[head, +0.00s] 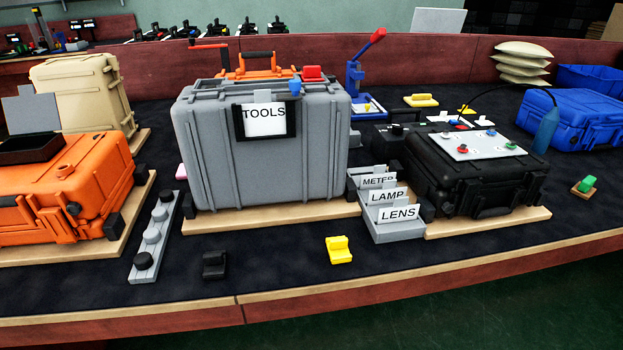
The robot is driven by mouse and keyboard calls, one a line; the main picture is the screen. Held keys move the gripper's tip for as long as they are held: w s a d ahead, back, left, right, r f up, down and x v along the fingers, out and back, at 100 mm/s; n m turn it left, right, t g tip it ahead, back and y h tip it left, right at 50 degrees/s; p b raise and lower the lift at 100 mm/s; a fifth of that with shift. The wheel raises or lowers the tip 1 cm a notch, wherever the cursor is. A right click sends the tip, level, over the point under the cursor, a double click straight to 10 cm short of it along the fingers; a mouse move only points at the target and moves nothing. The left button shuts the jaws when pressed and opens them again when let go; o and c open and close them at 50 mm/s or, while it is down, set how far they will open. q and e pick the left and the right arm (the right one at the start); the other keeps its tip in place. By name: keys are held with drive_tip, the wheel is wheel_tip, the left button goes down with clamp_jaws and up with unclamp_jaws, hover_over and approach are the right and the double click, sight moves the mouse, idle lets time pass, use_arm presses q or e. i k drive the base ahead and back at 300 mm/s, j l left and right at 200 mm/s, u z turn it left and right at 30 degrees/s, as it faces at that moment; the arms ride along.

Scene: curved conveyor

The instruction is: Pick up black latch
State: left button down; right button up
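A small black latch (215,265) lies on the dark conveyor surface near its front edge, in front of the grey case's left part. It has a flat base with a raised block and stands clear of other things. A yellow latch (339,250) of similar shape lies to its right, in front of the grey case's right end. Neither of my grippers shows in the head view.
A grey TOOLS case (270,175) stands on a wooden board behind the black latch. A grey strip with knobs (154,238) and an orange case (60,195) are to the left. Label holders (385,215) and a black case (470,170) are to the right.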

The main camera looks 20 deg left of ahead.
sight(215, 262)
drive_tip(key=u, duration=1.3)
